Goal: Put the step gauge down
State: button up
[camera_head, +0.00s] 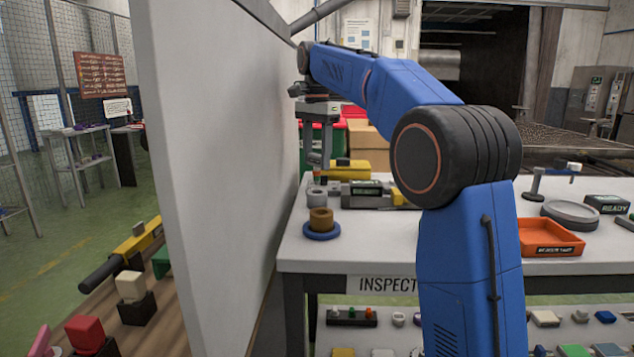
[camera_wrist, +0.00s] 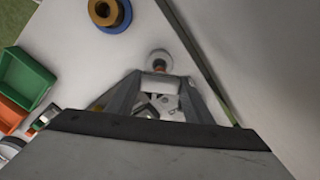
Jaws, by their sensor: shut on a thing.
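My gripper (camera_head: 319,160) hangs above the back left of the white inspection table (camera_head: 345,252), close to the partition. In the wrist view its fingers (camera_wrist: 157,84) are shut on a small pale piece with a reddish end, which I take to be the step gauge (camera_wrist: 158,78). Most of it is hidden between the fingers, and its full shape cannot be made out. Beyond the fingertips in the wrist view is a small grey ring (camera_wrist: 160,56). I cannot tell the height of the held piece above the table.
A tall grey partition (camera_head: 215,150) stands close on the left. A brown ring on a blue disc (camera_head: 321,232) sits near the table's front left. A yellow and grey gauge (camera_head: 362,196) lies near my gripper. An orange tray (camera_head: 545,238) is at right; a green tray (camera_wrist: 22,78) shows in the wrist view.

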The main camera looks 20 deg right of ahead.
aim_at(317, 175)
jog(key=shift+f, duration=2.85)
jog(key=shift+f, duration=0.1)
jog(key=o, duration=1.3)
jog(key=shift+c, duration=0.2)
notch_tip(317, 175, up, 12)
jog(key=shift+r, duration=0.1)
jog(key=shift+s, duration=0.1)
